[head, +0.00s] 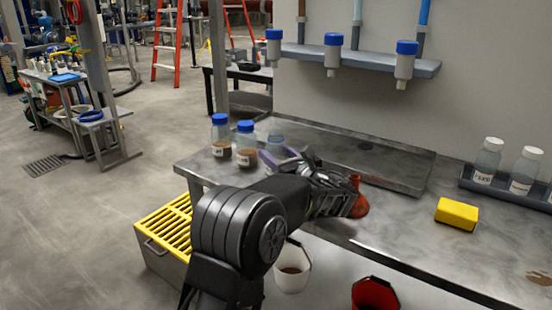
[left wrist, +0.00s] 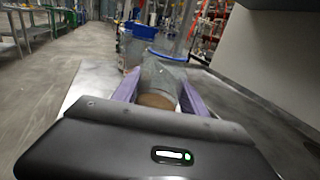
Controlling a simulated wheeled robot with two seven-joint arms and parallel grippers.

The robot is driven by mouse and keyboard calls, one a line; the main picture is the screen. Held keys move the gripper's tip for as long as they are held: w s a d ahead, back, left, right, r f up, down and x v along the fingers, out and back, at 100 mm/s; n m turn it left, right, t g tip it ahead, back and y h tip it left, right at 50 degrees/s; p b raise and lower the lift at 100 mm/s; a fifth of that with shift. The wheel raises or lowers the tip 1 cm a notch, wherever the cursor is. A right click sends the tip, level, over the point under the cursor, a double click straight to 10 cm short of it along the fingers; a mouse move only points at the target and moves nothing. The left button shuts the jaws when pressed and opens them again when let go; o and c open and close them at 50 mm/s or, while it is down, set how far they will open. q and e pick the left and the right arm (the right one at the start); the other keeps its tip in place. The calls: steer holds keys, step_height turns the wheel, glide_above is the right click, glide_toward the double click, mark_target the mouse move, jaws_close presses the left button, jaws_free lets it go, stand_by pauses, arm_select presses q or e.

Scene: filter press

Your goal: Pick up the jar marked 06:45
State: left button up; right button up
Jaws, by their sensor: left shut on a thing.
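My left gripper (head: 273,157) has purple fingers shut on a clear jar (head: 277,139) at the back left of the steel bench. In the left wrist view, the fingers (left wrist: 158,92) flank this held jar (left wrist: 160,75), which has a blue lid and brown contents. Its label is not visible, so I cannot tell its time mark. I cannot tell if it touches the bench. Two more blue-lidded jars with brown contents, a left one (head: 221,137) and a nearer one (head: 246,144), stand just left of it. Their labels are too small to read. My right gripper is out of view.
A steel bench (head: 400,235) carries a yellow block (head: 457,213) and a rack of white-lidded jars (head: 487,162) at right. A red object (head: 358,203) is partly behind my arm. A white bucket (head: 292,275) and a red bucket (head: 374,294) are below the front edge.

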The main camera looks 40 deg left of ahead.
arm_select(q)
steer(key=shift+c, duration=1.1)
steer(key=shift+r, duration=0.2)
step_height(320, 180, up, 10)
steer(key=p, duration=0.2)
steer(key=shift+f, duration=0.15)
steer(key=shift+s, duration=0.1)
stand_by(0.6)
